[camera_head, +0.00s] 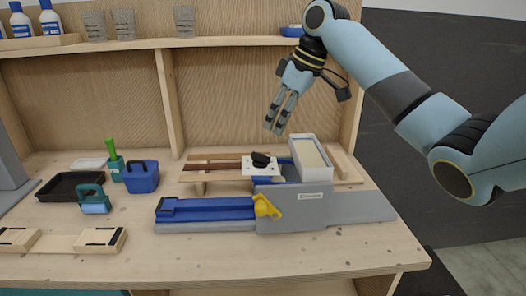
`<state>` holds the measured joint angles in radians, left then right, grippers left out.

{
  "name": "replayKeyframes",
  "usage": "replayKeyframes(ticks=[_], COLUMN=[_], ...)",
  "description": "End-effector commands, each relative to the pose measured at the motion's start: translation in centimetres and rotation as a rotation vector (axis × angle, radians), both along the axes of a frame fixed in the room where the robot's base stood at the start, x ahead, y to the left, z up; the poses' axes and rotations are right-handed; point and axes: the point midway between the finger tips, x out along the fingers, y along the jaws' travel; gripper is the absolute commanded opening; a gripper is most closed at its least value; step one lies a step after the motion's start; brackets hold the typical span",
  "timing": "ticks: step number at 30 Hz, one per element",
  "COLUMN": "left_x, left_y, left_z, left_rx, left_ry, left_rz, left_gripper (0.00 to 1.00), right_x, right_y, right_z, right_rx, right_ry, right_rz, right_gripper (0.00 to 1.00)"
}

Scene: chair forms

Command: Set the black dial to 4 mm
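The black dial (261,159) sits on a white plate (256,173) behind the grey and blue machine, right of the bench's middle. Its markings are too small to read, so I cannot tell its setting. My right gripper (275,128) hangs above and slightly right of the dial, fingers pointing down and apart from it. Its two fingers show a narrow gap and hold nothing. My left gripper is not in view.
The grey machine (345,208) has a blue bed (205,209) and a yellow knob (266,207). A white bin (323,172) stands right of the dial. A blue caddy (141,177) and black tray (69,186) stand left. A shelf (225,42) runs behind my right gripper.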

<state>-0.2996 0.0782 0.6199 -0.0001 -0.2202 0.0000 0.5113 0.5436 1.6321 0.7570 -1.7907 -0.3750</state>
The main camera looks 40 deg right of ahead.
Motion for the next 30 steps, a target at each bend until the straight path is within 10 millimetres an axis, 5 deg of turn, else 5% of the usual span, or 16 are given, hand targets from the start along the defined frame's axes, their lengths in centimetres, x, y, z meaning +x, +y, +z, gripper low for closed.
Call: replayKeyframes(ticks=[5, 19, 30], left_x=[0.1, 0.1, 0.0], left_y=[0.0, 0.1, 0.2], left_z=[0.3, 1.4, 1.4], left_rx=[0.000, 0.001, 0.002], left_ry=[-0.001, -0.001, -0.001], left_rz=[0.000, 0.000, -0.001], left_gripper=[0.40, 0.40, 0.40], right_x=[0.9, 3.5, 3.8], right_y=[-0.1, 1.7, 1.9], right_z=[-0.4, -8.1, -9.2], right_rx=[0.013, 0.011, 0.008], right_ry=[-0.001, -0.002, -0.004], right_rz=[0.005, 0.004, 0.006], right_gripper=[0.35, 0.35, 0.35])
